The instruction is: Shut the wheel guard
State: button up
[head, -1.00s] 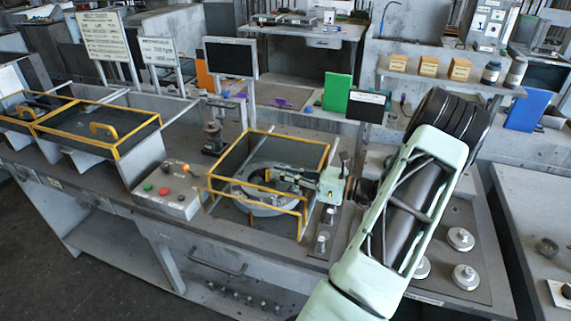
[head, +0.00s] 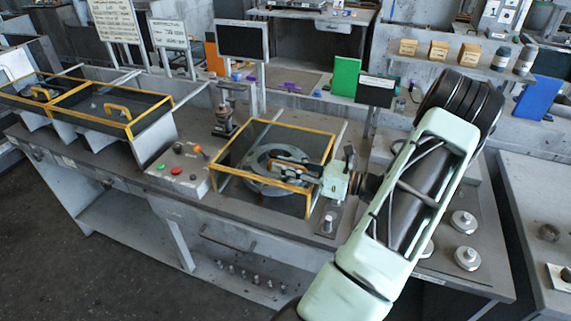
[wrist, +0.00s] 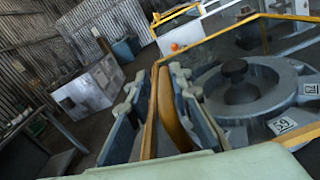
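The wheel guard (head: 237,174) is a yellow-edged frame with dark see-through panels. It stands over a round grey wheel housing (head: 258,182) at the middle of the bench. The frame also shows in the wrist view (wrist: 150,125), as does the housing (wrist: 250,95). I cannot tell whether the guard is fully seated. My gripper (head: 298,172) is at the guard's right side. In the wrist view its fingers (wrist: 158,100) stand on both sides of a yellow rim and a curved yellow handle (wrist: 177,122). A firm grip cannot be made out.
A control box (head: 176,170) with coloured buttons sits left of the guard. Two more yellow-rimmed guards (head: 155,126) stand farther left. A dark screen (head: 242,40) rises behind. Round metal parts (head: 467,258) lie on the bench to the right of my arm.

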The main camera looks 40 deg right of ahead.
jog(key=shift+o, duration=0.4)
jog(key=shift+s+d, duration=0.2)
jog(key=v, duration=1.1)
jog(key=shift+s, duration=0.2)
